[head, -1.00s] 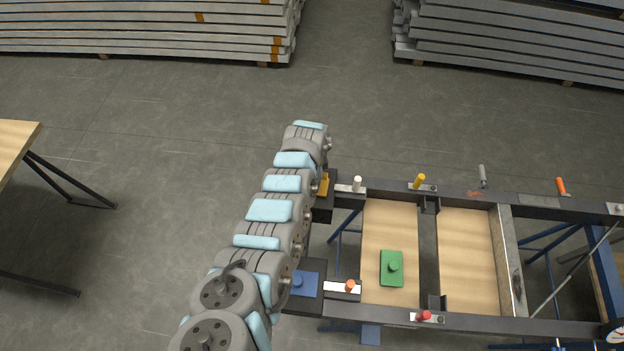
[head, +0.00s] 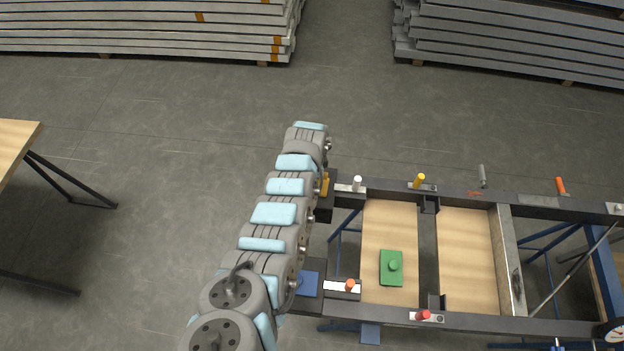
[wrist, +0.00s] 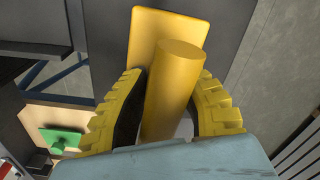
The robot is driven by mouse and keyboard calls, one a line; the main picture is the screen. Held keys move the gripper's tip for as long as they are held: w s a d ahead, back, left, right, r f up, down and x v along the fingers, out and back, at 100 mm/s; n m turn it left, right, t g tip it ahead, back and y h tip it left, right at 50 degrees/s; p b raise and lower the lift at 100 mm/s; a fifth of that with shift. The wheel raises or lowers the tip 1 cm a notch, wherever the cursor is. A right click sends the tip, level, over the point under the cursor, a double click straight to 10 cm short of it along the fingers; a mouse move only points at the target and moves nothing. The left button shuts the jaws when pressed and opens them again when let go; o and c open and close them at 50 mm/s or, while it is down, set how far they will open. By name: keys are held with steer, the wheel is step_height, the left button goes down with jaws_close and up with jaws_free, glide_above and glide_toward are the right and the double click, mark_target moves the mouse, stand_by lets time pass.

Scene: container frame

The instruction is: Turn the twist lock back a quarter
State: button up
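The yellow twist lock (head: 325,184) sits at the near-left end of the frame's far rail, partly behind my arm in the head view. In the wrist view its thick round yellow handle (wrist: 169,95) rises from a rounded yellow plate (wrist: 150,25). My gripper (wrist: 172,85) has one yellow ribbed finger on each side of the handle. The fingertips lie close against it, with a small gap lower down on the right. The handle's lower end is hidden by my wrist. In the head view my gripper is hidden behind my arm.
A blue block (head: 307,284) sits at the frame's front left corner. White (head: 357,184), yellow (head: 419,181), orange (head: 350,285) and red (head: 424,315) handles stand along the rails. A green knobbed plate (head: 391,268) lies on a wooden panel. Open floor lies behind the frame.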

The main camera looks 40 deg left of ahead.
steer(key=o, duration=0.3)
steer(key=shift+s, duration=0.1)
steer(key=shift+r, duration=5.95)
